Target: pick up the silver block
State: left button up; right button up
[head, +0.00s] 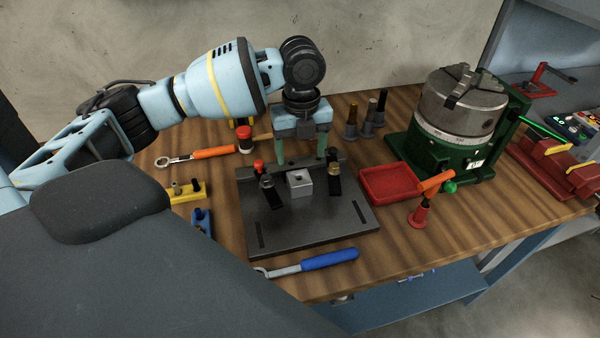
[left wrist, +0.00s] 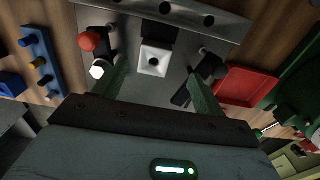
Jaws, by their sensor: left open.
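The silver block (head: 300,182) sits on a dark fixture plate (head: 310,225) on the wooden bench, between two clamps. It is small and has a round hole in its top. In the left wrist view the silver block (left wrist: 153,62) shows between the fingers, beyond their tips. My left gripper (head: 300,155) points down behind the block, its green fingers spread and empty. The gripper also shows in the left wrist view (left wrist: 160,78). Its height above the plate is hard to judge. My right gripper is not in view.
A red-knobbed clamp (head: 265,176) stands left of the block and a black clamp (head: 334,182) right of it. A red tray (head: 390,185) and a green-based chuck (head: 462,105) stand to the right. A blue-handled wrench (head: 328,259) lies in front of the plate.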

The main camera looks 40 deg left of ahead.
aim_at(299, 178)
pick_arm(q)
jog(key=shift+s+d, duration=0.1)
jog(key=shift+s, duration=0.1)
jog(key=shift+f, duration=1.3)
jog(key=shift+s+f, duration=0.15)
jog(key=shift+f, duration=1.15)
jog(key=shift+s+f, duration=0.15)
jog(key=shift+f, duration=1.15)
jog(key=shift+r, duration=0.1)
jog(key=c, duration=1.2)
jog(key=shift+r, duration=0.1)
